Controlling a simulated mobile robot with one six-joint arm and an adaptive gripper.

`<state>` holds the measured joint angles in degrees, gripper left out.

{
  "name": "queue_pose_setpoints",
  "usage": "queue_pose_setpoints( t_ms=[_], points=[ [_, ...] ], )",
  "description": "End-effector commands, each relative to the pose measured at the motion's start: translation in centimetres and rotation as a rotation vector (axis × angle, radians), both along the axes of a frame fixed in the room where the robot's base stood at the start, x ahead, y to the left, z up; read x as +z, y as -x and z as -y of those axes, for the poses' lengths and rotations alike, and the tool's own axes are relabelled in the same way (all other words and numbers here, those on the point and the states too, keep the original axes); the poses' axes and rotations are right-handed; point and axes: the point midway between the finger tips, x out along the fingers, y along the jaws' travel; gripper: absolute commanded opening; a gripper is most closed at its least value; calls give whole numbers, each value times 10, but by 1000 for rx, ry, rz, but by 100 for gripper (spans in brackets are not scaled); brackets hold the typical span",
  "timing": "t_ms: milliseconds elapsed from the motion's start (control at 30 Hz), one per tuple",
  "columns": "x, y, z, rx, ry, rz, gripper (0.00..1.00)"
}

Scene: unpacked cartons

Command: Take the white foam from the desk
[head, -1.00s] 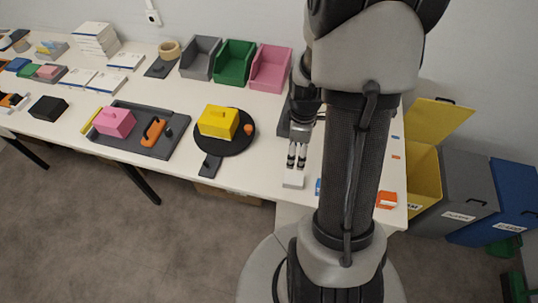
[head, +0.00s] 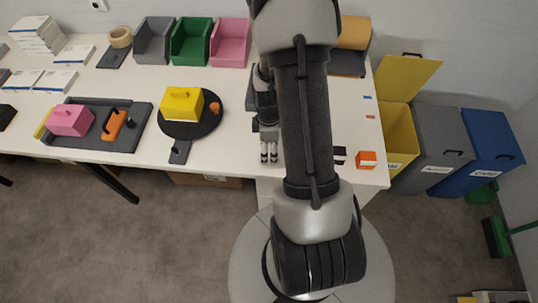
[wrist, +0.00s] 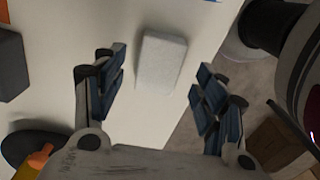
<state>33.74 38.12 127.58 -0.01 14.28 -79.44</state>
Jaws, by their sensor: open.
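The white foam (wrist: 162,60) is a small pale block lying on the white desk (wrist: 142,112), close to its edge. In the wrist view it lies between the lines of my two fingers, mostly beyond their tips and apart from both. My gripper (wrist: 157,85) is open and empty. In the head view my gripper (head: 268,157) points down over the desk's front part, beside my arm. I cannot make out the foam there; the gripper or arm hides it.
A yellow box (head: 182,104) sits on a black round board (head: 207,122) left of my gripper. An orange box (head: 366,160) stands to the right. Grey, green and pink bins (head: 230,45) line the back. Yellow, grey and blue waste bins (head: 440,140) stand right of the desk.

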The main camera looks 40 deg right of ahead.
Motion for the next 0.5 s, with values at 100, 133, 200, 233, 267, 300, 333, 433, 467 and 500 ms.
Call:
queue_pose_setpoints(
  t_ms=[100, 133, 200, 233, 267, 300, 333, 433, 467, 500],
  points=[
    [-25, 0, -1, 0, -2, -4, 65],
    [-28, 0, 0, 0, -1, -3, 65],
    [-34, -1, 0, 0, -1, -1, 65],
    [-34, -1, 0, 0, -1, -1, 65],
    [-35, -1, 0, 0, 0, 0, 65],
    [-34, -1, 0, 0, 0, 0, 65],
    [-34, -1, 0, 0, 0, 0, 65],
    [-33, -1, 0, 0, 0, 0, 64],
    [-33, -1, 0, 0, 0, 0, 62],
    [-33, -1, 0, 0, 0, 0, 60]
  ],
)
